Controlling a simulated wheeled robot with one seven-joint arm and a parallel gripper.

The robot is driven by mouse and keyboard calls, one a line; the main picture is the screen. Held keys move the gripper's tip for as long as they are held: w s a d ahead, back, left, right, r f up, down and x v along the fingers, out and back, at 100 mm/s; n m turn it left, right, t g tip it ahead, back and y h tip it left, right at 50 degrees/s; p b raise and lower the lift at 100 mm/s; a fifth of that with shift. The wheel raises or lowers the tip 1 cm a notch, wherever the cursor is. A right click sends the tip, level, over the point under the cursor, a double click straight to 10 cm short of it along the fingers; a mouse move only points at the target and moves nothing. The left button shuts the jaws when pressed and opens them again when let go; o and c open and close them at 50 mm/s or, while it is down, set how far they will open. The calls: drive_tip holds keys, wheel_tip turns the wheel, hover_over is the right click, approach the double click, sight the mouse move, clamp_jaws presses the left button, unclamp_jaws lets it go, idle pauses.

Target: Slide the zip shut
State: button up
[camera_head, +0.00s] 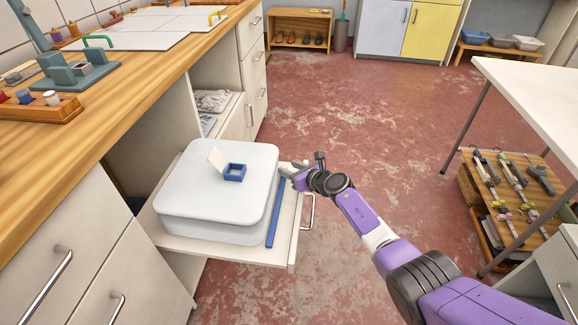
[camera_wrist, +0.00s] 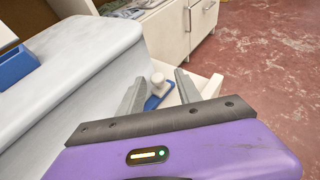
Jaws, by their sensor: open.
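A blue strip (camera_head: 275,212), which looks like the zip's track, runs along the right side of a pale grey-white case (camera_head: 215,176). In the wrist view a white knob (camera_wrist: 158,80) stands on a blue base (camera_wrist: 153,102), apparently the zip's pull. My gripper (camera_head: 289,169) is at the far end of the strip. In the wrist view its two grey fingers (camera_wrist: 160,76) are open, one on each side of the knob. I cannot tell whether they touch it.
The case lies on a pulled-out white drawer (camera_head: 284,250) with a metal handle. The wooden counter (camera_head: 95,120) is at left. A white table (camera_head: 540,95) stands right; red floor between is clear.

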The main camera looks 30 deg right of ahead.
drive_tip(key=p+v, duration=0.4)
drive_tip(key=v, duration=0.1)
drive_tip(key=shift+s+d+r, duration=0.15)
drive_tip(key=shift+s+r, duration=0.1)
drive_tip(key=shift+s, duration=0.05)
drive_tip(key=shift+s+p, duration=0.3)
drive_tip(key=shift+s, duration=0.2)
